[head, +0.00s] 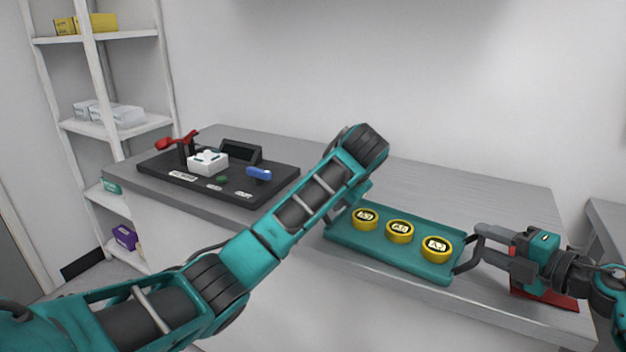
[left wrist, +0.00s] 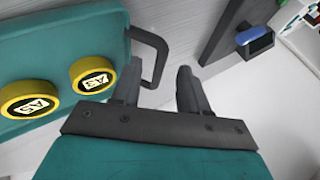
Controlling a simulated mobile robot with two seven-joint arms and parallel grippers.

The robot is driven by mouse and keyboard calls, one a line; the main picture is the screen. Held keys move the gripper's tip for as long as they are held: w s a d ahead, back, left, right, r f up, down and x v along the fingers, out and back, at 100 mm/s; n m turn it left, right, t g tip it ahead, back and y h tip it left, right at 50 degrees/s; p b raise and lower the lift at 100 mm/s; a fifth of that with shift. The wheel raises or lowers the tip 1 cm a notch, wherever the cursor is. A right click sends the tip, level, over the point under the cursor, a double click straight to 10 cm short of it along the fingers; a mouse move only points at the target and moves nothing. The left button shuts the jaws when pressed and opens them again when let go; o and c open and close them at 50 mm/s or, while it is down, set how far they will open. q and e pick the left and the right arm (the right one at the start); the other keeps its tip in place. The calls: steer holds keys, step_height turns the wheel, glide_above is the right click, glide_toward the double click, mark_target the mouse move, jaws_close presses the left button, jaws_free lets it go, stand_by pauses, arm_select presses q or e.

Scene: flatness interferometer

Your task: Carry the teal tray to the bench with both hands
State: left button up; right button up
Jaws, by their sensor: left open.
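The teal tray (head: 385,257) rests on the grey bench top near its front edge, with three yellow round pieces (head: 399,231) in a row on it. It has a dark handle at each end. My right gripper (head: 479,243) is at the tray's right handle (head: 461,267), its fingers apart around the bar. My left forearm hides the tray's left end and left gripper in the head view. In the left wrist view my left gripper (left wrist: 158,67) is open, with the bar of the tray's handle (left wrist: 160,42) between its fingers.
A black board (head: 232,188) with a white device, a red part and a blue part lies on the bench at left. A red item (head: 545,297) lies under my right gripper. White shelves (head: 110,127) stand at left. The bench behind the tray is clear.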

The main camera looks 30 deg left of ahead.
arm_select(q)
steer(key=v, duration=0.7)
steer(key=shift+d+r, duration=0.15)
steer(key=shift+r, duration=0.1)
arm_select(e)
steer(key=v, duration=1.2)
steer(key=shift+d, duration=0.15)
arm_select(q)
steer(key=shift+s, duration=0.15)
steer(key=shift+s, duration=0.1)
arm_select(e)
steer(key=shift+f, duration=0.1)
